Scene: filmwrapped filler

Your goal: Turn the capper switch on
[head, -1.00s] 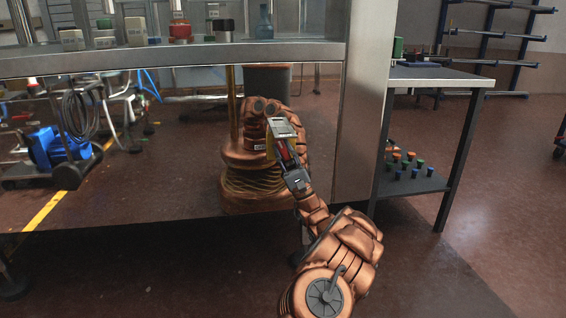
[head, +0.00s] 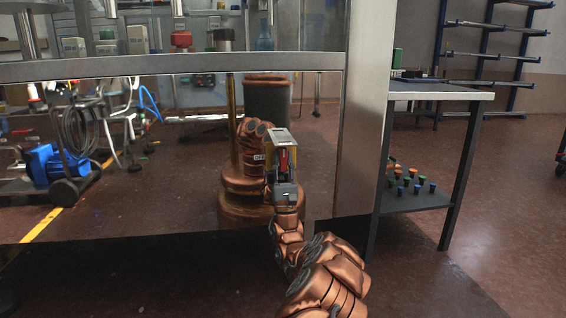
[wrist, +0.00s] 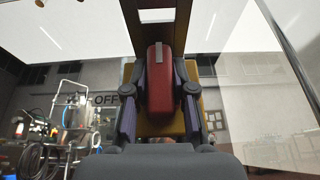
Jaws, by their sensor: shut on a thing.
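The capper switch has a red handle (wrist: 160,80) on a yellow plate (wrist: 182,122). In the wrist view the handle stands upright between the fingers of my gripper (wrist: 160,98), which is shut on it. A label reading OFF (wrist: 105,99) shows left of the switch. In the head view my gripper (head: 281,158) is on the red handle (head: 283,160), in front of the glossy panel, with a small label (head: 259,157) just left. The fingers hide the sides of the handle, and any ON label is not visible.
A steel post (head: 362,120) stands right of my gripper. A side table (head: 440,95) holds several colored caps on its lower shelf.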

